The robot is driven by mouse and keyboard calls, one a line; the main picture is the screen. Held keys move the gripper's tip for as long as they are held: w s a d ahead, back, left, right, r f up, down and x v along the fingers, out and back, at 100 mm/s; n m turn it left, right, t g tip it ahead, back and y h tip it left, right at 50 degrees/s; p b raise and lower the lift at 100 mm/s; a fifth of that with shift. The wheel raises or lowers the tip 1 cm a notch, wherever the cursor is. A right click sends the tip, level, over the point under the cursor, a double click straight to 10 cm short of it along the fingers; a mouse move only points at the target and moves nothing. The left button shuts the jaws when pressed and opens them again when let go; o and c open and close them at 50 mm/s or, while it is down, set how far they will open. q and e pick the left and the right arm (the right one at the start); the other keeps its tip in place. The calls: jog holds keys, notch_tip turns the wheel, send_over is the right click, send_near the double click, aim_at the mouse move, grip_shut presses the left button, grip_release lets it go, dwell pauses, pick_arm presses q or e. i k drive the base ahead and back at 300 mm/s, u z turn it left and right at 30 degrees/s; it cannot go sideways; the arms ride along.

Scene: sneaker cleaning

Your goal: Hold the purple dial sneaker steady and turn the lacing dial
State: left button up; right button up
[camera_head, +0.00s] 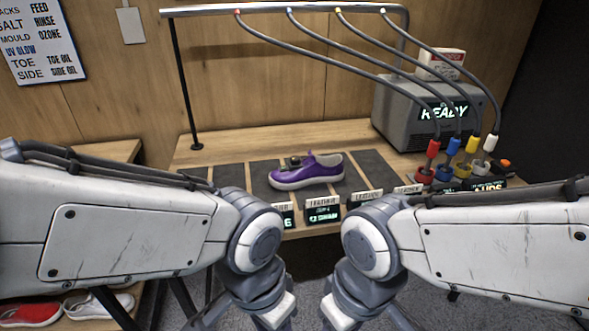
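The purple sneaker (313,172) with a white sole lies on a dark mat section of the wooden bench, its toe to the left. A small dark part, perhaps the lacing dial (293,162), shows on its upper; its details are too small to tell. My left and right arms come in from both sides in front of the bench. Both forearms bend downward at the bottom middle, and the gripper fingers are cut off by the lower edge. Neither arm touches the sneaker.
A grey machine reading READY (420,110) stands at the back right. Coloured hose nozzles (454,152) stand in cups before it. Small label displays (322,212) line the bench's front edge. A metal rail (285,10) spans above. Other shoes (98,305) sit on a lower left shelf.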

aim_at(294, 160)
jog(key=z, duration=0.85)
jog(key=i, duration=0.85)
jog(key=u, duration=0.65)
jog(key=i, duration=0.7)
jog(key=u, duration=0.6)
